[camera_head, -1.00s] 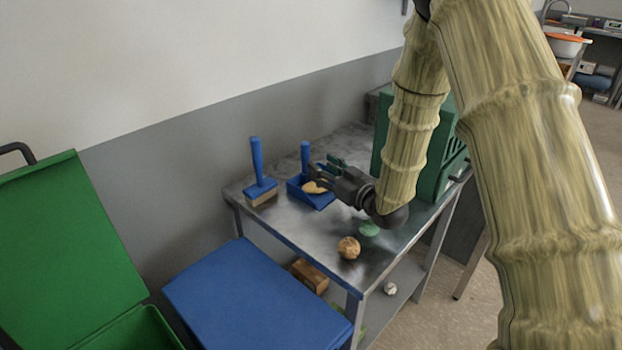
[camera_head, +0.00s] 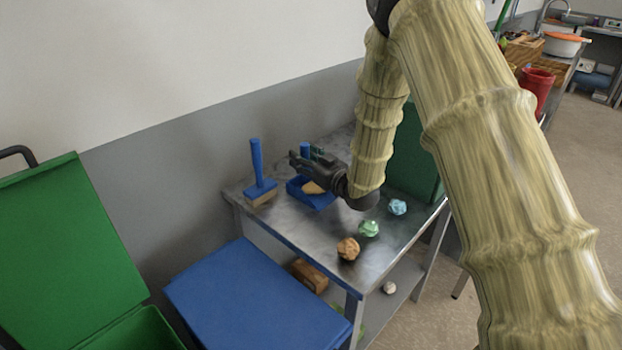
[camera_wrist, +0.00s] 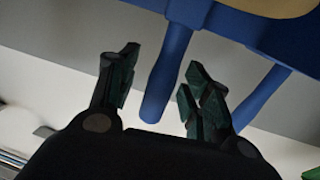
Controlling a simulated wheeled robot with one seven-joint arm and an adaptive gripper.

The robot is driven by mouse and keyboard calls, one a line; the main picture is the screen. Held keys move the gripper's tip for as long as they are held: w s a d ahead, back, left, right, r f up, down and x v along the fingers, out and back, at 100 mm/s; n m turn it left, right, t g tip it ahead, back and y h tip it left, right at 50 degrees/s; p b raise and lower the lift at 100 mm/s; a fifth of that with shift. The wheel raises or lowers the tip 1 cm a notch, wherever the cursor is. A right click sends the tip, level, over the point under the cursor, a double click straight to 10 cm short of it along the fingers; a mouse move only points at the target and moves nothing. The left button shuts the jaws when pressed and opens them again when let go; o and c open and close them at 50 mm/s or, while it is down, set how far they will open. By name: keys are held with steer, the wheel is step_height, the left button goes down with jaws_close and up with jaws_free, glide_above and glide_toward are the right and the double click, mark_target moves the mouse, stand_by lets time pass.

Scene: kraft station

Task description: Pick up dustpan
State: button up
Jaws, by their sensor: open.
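The blue dustpan (camera_head: 322,201) stands on the metal table near its back left, with a tan lump (camera_head: 312,187) in its pan. Its upright handle is mostly hidden behind my gripper (camera_head: 298,160) in the head view. In the wrist view, my gripper (camera_wrist: 158,88) is open and empty. A blue handle (camera_wrist: 165,80), apparently the dustpan's, reaches down to the gap between the fingertips, with no clear contact.
A blue hand brush (camera_head: 261,188) stands upright just left of the dustpan. Orange (camera_head: 348,249), green (camera_head: 369,228) and light blue (camera_head: 397,207) crumpled balls lie on the table (camera_head: 310,228). A green crate (camera_head: 415,170) stands at the right; a blue-lidded bin (camera_head: 255,300) is in front.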

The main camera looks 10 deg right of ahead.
steer(key=shift+c, duration=0.2)
jaws_close()
